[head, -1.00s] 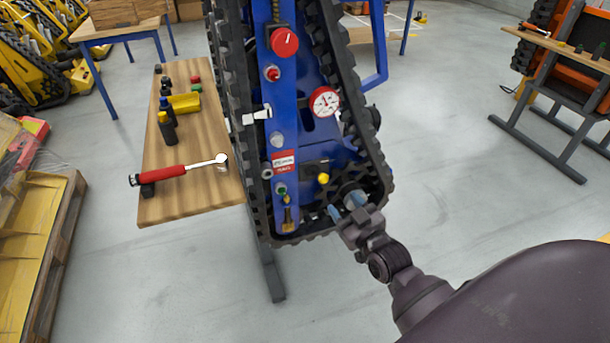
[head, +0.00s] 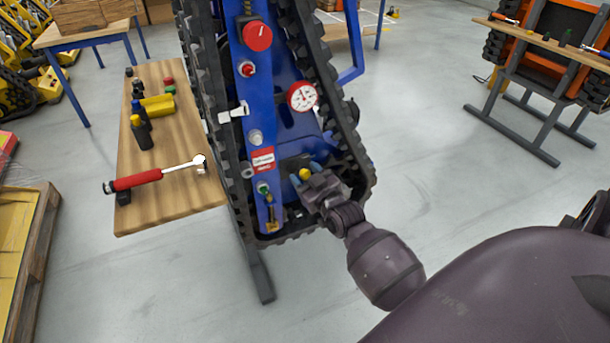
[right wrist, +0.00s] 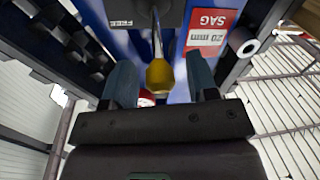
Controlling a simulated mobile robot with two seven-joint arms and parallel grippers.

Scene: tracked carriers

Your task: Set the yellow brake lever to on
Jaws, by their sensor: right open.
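The yellow brake lever (head: 305,175) is on the lower part of the blue carrier frame (head: 285,120). In the right wrist view its yellow knob (right wrist: 160,76) sits on a thin metal shaft that comes from a dark plate (right wrist: 155,12). My right gripper (head: 308,170) is at the lever, its arm coming in from the lower right. In the right wrist view the open fingers (right wrist: 161,72) stand one on each side of the knob, with gaps between them and it. My left gripper is not in view.
Black tracks flank the blue frame. It carries a red knob (head: 257,36), a dial gauge (head: 302,96) and a red-white label (head: 262,160). At left a wooden bench (head: 175,205) holds a red-handled wrench (head: 150,178) and bottles. The floor at lower middle is clear.

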